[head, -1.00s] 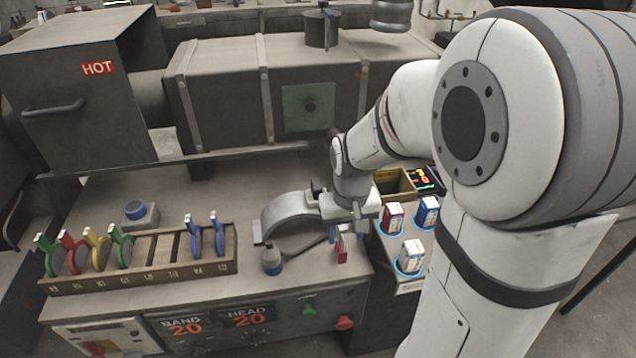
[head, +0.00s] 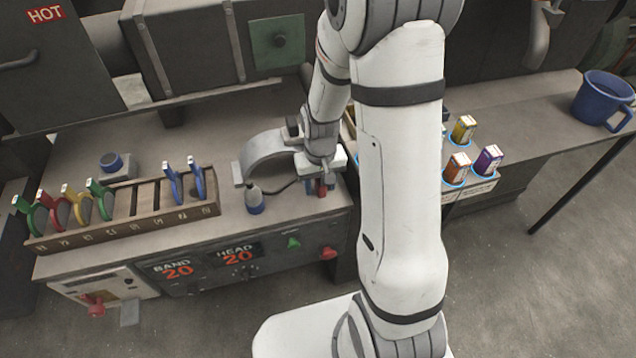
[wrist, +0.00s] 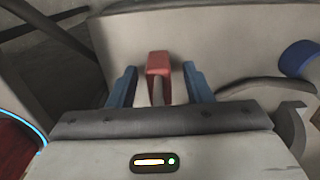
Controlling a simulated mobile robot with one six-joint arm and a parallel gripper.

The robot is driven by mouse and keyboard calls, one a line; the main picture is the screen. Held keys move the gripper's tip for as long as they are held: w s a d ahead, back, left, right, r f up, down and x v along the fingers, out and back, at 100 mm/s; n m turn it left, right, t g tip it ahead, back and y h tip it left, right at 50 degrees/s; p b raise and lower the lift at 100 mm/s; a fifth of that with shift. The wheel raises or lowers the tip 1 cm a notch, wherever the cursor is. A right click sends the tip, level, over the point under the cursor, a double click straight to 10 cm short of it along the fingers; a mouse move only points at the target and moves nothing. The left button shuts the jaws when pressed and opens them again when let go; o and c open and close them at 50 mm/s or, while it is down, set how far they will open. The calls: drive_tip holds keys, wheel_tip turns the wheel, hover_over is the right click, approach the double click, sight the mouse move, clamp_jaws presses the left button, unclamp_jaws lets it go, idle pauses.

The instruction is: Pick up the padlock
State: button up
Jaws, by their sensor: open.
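The red padlock (wrist: 159,64) stands upright between the two blue fingers of my gripper (wrist: 159,80) in the wrist view. Gaps show on both sides of it, and the fingers are open. Its lower part is partly hidden by my gripper's body. In the head view, my gripper (head: 318,184) is at the front right of the workbench. Only a small red part of the padlock (head: 321,190) shows there, beside the fingers.
A wooden rack (head: 130,217) holds several coloured-handled tools further left. Several small boxes (head: 456,167) stand to the right, partly behind my arm.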

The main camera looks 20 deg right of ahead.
drive_tip(key=shift+c, duration=0.3)
clamp_jaws()
idle(0.4)
